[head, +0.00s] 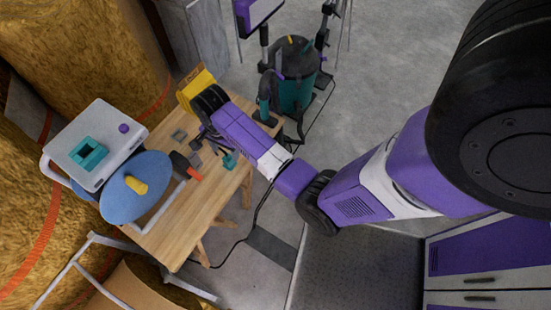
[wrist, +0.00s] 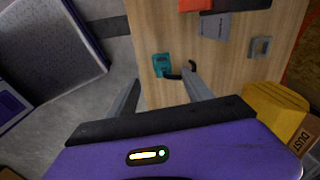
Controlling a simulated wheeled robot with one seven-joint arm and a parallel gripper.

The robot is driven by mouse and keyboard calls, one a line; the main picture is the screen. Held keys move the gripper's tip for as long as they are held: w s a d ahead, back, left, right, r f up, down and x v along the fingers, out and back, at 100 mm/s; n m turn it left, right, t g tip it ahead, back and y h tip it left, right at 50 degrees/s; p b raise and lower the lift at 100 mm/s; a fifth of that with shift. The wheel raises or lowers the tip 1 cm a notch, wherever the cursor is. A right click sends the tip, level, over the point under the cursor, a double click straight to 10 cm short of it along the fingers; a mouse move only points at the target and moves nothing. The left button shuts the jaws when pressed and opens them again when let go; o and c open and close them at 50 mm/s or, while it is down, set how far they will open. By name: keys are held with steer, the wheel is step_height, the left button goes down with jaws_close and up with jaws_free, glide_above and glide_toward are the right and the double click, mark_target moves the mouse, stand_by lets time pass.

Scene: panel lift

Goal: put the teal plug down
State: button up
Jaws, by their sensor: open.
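The teal plug (wrist: 161,65) lies on the wooden table (wrist: 220,75), with a short black hooked piece beside it. It also shows in the head view (head: 229,161), near the table's right edge. My gripper (wrist: 160,79) is open, its two grey fingers spread either side of the plug in the picture. The plug shows just past the fingertips, and I see neither finger pressing on it. In the head view my gripper (head: 221,150) is small and close to the plug; the exact gap is hard to tell.
A yellow box marked DUST (wrist: 275,105) stands close by. Grey pieces (wrist: 215,25) and a red-ended dark tool (head: 184,165) lie on the table. A white panel with a teal square frame (head: 88,153) and a blue disc (head: 120,205) stand left. A teal-and-black canister (head: 297,92) stands behind.

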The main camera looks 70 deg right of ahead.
steer(key=s+a+n+t+h, duration=0.2)
steer(key=s+a+n+t, duration=0.5)
steer(key=s+a+n, duration=0.4)
steer(key=s+a+r+n+t, duration=0.2)
steer(key=s+r+n, duration=0.1)
steer(key=r, duration=0.5)
steer(key=s+a+r+n+t+y, duration=0.1)
steer(key=s+a+r+n+t, duration=0.2)
steer(key=r, duration=0.6)
steer(key=s+a+r+n+t+y, duration=0.1)
steer(key=s+a+r+n+t, duration=0.1)
steer(key=s+r, duration=0.4)
step_height(320, 180, up, 3)
steer(key=shift+s+a+f+n, duration=0.1)
steer(key=shift+s+a+n, duration=0.2)
steer(key=shift+a+n, duration=0.35)
steer(key=shift+a, duration=0.1)
